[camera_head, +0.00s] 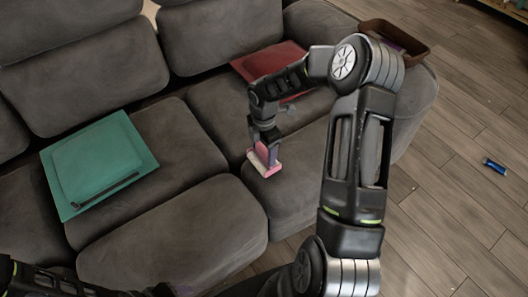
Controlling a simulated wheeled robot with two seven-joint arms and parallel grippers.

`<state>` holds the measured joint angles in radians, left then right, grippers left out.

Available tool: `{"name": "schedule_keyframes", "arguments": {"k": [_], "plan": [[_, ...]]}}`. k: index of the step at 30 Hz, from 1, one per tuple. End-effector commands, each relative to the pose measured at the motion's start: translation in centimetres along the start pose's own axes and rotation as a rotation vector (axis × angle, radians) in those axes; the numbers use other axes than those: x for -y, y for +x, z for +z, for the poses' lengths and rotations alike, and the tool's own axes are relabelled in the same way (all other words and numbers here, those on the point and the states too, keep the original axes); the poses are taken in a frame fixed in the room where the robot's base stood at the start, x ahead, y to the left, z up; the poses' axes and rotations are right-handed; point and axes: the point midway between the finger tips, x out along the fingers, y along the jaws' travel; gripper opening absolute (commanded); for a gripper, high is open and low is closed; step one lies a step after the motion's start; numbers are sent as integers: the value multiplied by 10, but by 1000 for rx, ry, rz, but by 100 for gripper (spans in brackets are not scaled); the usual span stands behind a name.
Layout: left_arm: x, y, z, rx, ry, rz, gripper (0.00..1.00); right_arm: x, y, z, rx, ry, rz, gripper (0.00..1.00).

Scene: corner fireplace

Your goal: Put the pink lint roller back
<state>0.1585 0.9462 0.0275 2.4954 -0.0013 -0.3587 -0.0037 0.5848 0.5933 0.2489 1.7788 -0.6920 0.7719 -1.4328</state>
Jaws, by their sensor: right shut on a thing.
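The pink lint roller (261,165) is at the middle right of the head view, over the front part of a grey sofa seat cushion. Its pale roller end points down at the cushion; I cannot tell whether it touches. My right gripper (265,148) is above it and shut on it, with the arm curving in from the lower right. My left arm shows only in part at the bottom left corner, and its fingertips cannot be made out clearly.
A teal square cushion (98,160) with a dark strip on it lies on the left seat. A red cushion (272,64) lies farther back, partly behind my right arm. A brown tray (395,37) sits on the sofa's right arm. A blue can (494,165) lies on the wooden floor.

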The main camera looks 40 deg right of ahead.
Motion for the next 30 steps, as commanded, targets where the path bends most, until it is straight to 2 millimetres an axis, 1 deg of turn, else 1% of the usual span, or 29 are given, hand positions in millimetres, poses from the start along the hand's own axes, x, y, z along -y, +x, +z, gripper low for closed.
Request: {"name": "schedule_keyframes", "arguments": {"k": [1,2,9,13,14,21,30], "plan": [[1,2,0,0,0,0,65,0,6,0,-1,0,-1,24],[1,2,0,0,0,0,65,0,7,0,0,0,0,24],[0,1,0,0,0,0,65,0,6,0,0,0,1,24],[1,3,0,0,0,0,65,0,10,0,0,0,1,24],[1,3,0,0,0,0,65,0,10,0,0,0,1,70],[1,2,0,0,0,0,65,0,9,0,0,0,0,89],[0,1,0,0,0,0,65,0,7,0,0,0,1,90]]}}
